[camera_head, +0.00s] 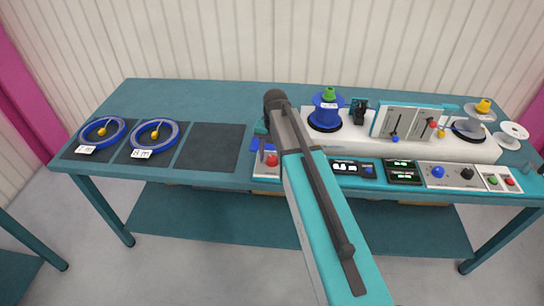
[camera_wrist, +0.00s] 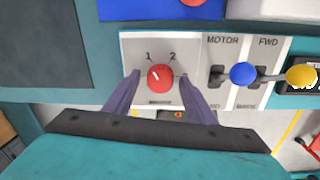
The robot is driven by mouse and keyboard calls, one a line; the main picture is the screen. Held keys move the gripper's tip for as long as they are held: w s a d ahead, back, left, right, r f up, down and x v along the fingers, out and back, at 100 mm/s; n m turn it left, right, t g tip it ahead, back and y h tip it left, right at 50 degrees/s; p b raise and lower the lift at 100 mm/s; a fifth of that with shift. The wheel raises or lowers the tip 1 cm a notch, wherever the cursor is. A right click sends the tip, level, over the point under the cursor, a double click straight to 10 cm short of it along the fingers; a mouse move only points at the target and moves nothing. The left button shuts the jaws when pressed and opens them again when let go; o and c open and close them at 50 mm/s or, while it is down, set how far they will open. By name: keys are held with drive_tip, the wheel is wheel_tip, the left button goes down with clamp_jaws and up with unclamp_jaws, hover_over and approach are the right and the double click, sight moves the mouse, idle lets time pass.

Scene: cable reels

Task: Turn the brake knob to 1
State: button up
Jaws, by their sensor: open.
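The red brake knob (camera_wrist: 160,77) sits on a white panel (camera_wrist: 130,48) between the printed marks 1 and 2. Its white pointer mark is on the upper left side, toward the 1. My gripper (camera_wrist: 159,76) is open, with one dark finger on each side of the knob; I cannot tell whether either finger touches it. In the head view a red knob (camera_head: 272,160) shows at the table's front edge, just left of my arm. My fingers are hidden or too small to make out there.
In the wrist view a blue lever ball (camera_wrist: 242,73) under MOTOR and a yellow ball (camera_wrist: 301,76) by FWD stand right of the knob panel. A dark mat (camera_wrist: 40,45) lies left. Blue coils (camera_head: 103,131) and a blue reel (camera_head: 325,112) are farther off.

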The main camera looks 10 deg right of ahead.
sight(274, 159)
drive_tip(key=shift+r, duration=0.2)
wheel_tip(274, 159, up, 14)
drive_tip(key=b, duration=0.3)
drive_tip(key=shift+s+d+f, duration=0.15)
drive_tip(key=shift+d+f, duration=0.1)
drive_tip(key=shift+d, duration=0.05)
idle(0.3)
drive_tip(key=shift+f, duration=0.1)
idle(0.4)
